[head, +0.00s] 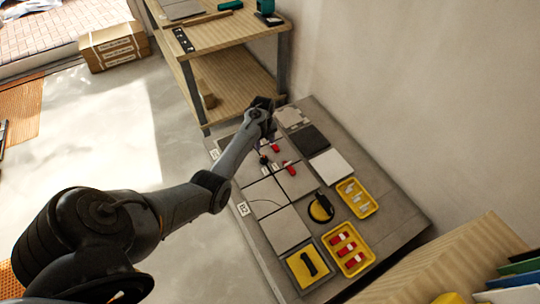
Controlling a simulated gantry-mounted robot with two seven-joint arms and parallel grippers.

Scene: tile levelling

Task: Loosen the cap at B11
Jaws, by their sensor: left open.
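Grey tiles (286,228) lie in a grid on a low grey platform, with dark joints between them. A red cap (290,168) lies or stands at a joint near the middle of the grid, and another red cap (275,147) shows just beyond it. No label reading B11 can be made out, so I cannot tell which cap is at B11. My left gripper (268,142) is over the far part of the tiles, close to the red caps. It is open, small and partly hidden by its own wrist. My right gripper is not in view.
A yellow tray with red pieces (331,242) and a yellow tray with pale pieces (374,206) sit on the platform's right side. A round black-and-yellow tool (320,208) lies beside the tiles. A wooden workbench (215,35) stands behind; a wall bounds the right.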

